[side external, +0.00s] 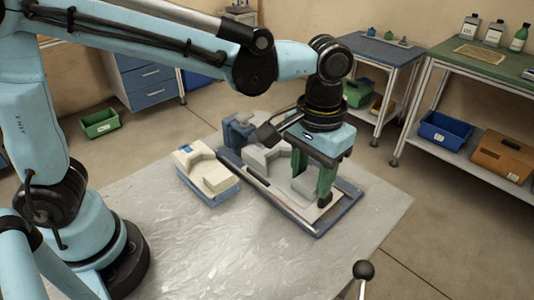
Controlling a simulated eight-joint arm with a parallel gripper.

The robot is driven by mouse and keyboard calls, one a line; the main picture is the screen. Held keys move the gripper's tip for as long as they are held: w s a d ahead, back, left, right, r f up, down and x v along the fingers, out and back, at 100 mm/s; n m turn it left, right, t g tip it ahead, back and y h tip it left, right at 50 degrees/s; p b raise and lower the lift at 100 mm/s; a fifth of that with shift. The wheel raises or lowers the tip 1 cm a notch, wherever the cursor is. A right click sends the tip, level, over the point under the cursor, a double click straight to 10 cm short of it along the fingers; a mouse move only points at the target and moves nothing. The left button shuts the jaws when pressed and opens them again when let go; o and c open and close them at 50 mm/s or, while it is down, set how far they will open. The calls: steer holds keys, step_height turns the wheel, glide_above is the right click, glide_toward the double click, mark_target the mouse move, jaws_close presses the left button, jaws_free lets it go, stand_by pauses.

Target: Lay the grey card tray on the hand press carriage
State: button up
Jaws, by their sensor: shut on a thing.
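My gripper (314,182) points down over the table with its green fingers around the right part of a grey stepped piece, which I take to be the grey card tray (262,160). The fingers are shut on it and hide part of it. Below is a long, flat, blue-edged bed with a pale top, which looks like the hand press carriage (287,210). The grey tray is over this bed, low and about level. I cannot tell whether it touches the bed.
A cream stepped piece on a blue base (207,172) stands just left of the bed. A blue block (238,130) is at its far end. The table's front left (200,240) is clear. A black ball knob (363,270) rises at the front right.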

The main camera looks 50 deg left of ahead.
steer(key=w+a+f, duration=0.6)
steer(key=w, duration=0.1)
steer(key=shift+w+a, duration=0.1)
steer(key=shift+a, duration=0.1)
steer(key=shift+f, duration=1.95)
steer(key=shift+f, duration=0.1)
steer(key=o, duration=1.2)
